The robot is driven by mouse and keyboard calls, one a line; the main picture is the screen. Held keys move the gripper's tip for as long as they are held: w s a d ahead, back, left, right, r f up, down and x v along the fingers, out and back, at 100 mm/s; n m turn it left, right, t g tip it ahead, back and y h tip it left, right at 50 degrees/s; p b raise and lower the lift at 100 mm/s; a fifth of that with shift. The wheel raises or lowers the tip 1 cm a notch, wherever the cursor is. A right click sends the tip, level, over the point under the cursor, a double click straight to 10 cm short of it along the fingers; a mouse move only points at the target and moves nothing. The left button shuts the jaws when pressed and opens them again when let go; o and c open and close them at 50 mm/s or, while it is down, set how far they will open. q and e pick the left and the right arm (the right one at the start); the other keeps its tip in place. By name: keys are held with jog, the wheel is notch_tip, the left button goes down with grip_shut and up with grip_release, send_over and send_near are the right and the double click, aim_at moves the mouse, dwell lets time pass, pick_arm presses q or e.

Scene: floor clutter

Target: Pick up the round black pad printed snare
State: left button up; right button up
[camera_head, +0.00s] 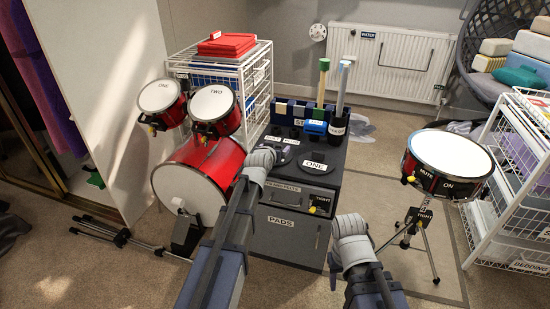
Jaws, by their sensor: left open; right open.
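Round black pads lie on top of the dark cabinet (330,180) marked PADS. My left gripper (262,157) is at the cabinet's left front edge, beside the pads, open, with no held thing visible. My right gripper (350,226) is in front of the cabinet's right side, lower than its top, open, with no held thing visible.
A red drum set (190,178) stands left of the cabinet. A snare drum (447,160) on a tripod stands at right, near a white wire rack (505,180). A black cup with sticks (338,126) and a blue holder (290,117) stand at the cabinet top's back. A stand lies on the floor (130,240).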

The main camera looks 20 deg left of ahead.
pick_arm(q)
grip_shut()
dwell(0.8)
